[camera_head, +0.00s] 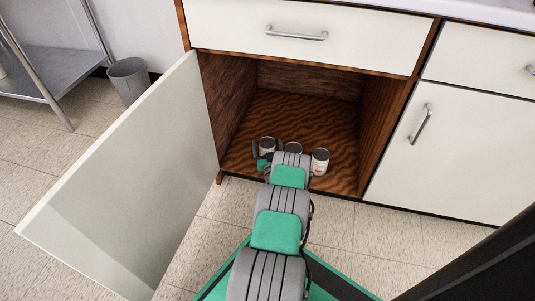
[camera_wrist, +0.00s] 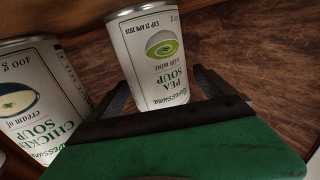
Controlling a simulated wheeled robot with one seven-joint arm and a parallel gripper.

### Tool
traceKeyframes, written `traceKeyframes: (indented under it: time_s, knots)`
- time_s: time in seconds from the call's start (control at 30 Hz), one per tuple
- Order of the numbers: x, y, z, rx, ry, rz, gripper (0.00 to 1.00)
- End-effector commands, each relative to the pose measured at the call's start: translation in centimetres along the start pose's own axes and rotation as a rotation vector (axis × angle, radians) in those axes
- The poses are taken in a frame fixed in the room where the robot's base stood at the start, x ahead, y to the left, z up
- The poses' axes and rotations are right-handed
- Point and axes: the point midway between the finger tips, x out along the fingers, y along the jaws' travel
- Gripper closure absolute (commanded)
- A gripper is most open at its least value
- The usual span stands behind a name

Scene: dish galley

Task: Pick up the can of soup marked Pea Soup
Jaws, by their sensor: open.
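The Pea Soup can (camera_wrist: 158,62) is white with a green bowl picture, and its lettering appears upside down in the wrist view. It stands between the open fingers of my gripper (camera_wrist: 162,84), with a finger on each side; contact cannot be told. In the head view my gripper (camera_head: 264,155) is at the leftmost of three cans in the open cabinet, which appears to be this Pea Soup can (camera_head: 267,142). A Chicken Soup can (camera_wrist: 38,95) stands close by on the left in the wrist view. My arm partly hides the cans in the head view.
The cabinet floor (camera_head: 300,112) is clear behind the cans. A can (camera_head: 320,161) stands at the right, and the middle can (camera_head: 293,147) is close to my gripper. The cabinet door (camera_head: 140,180) stands open at the left. A drawer (camera_head: 310,35) is above the opening.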

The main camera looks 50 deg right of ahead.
Motion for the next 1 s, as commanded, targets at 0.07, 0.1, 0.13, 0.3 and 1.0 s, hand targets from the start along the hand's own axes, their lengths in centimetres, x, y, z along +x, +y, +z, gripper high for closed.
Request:
traceKeyframes:
  time_s: [0.07, 0.1, 0.13, 0.3, 1.0]
  knots:
    - [-0.04, 0.0, -0.08, 0.0, 0.0, 0.0, 0.07]
    - [-0.04, 0.0, -0.09, 0.0, 0.0, 0.0, 0.07]
    - [-0.05, 0.0, -0.09, 0.0, 0.0, 0.0, 0.09]
    - [-0.07, 0.0, -0.07, 0.0, 0.0, 0.0, 0.23]
    - [-0.09, 0.01, -0.04, 0.0, -0.001, 0.0, 0.8]
